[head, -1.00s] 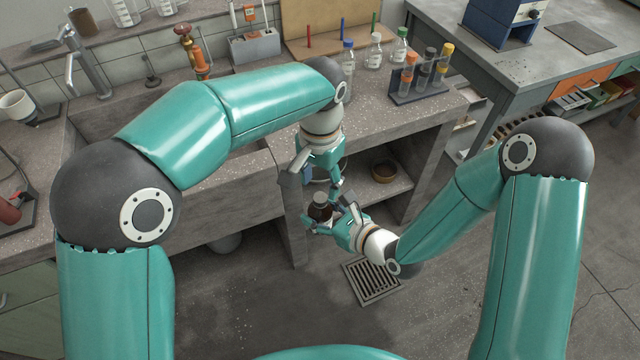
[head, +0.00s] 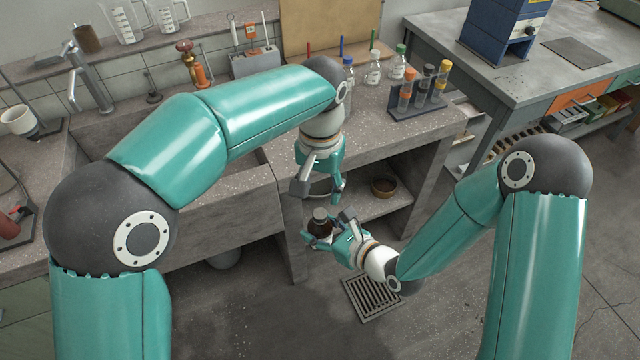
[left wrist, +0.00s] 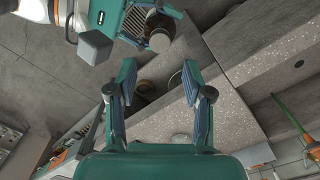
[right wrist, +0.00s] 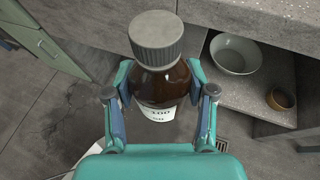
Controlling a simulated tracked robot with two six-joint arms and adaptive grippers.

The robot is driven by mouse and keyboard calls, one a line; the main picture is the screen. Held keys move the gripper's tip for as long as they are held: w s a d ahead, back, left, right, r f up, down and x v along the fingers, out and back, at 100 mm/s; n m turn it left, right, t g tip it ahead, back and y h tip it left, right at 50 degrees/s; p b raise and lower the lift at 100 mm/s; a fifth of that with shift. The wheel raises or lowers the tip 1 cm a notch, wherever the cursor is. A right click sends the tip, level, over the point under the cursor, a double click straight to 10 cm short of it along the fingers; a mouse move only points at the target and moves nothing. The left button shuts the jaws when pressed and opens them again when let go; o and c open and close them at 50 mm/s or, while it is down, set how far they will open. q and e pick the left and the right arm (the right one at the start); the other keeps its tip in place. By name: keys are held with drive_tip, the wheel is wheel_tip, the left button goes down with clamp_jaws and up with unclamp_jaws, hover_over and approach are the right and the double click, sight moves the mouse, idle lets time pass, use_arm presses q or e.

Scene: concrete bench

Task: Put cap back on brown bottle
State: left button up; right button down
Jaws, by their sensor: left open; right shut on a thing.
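The brown bottle (head: 319,227) is held upright in my right gripper (head: 326,231), in front of the bench. In the right wrist view the brown bottle (right wrist: 160,84) has a white label and sits between the fingers. The grey ribbed cap (right wrist: 155,38) sits on its neck and looks level. The cap also shows in the head view (head: 320,213) and in the left wrist view (left wrist: 160,41). My left gripper (head: 319,192) is open and empty, just above the cap and apart from it. Its spread fingers show in the left wrist view (left wrist: 151,85).
On the bench top stand capped clear bottles (head: 373,70) and a tube rack (head: 420,100). A floor drain (head: 371,297) lies below in open floor.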

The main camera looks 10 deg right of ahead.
sight(320, 213)
use_arm(q)
wheel_tip(320, 213, down, 7)
drive_tip(key=shift+f, duration=0.2)
idle(0.4)
clamp_jaws()
drive_tip(key=shift+o, duration=0.8)
unclamp_jaws()
drive_tip(key=shift+r, duration=0.1)
wheel_tip(320, 213, up, 12)
drive_tip(key=shift+w, duration=0.1)
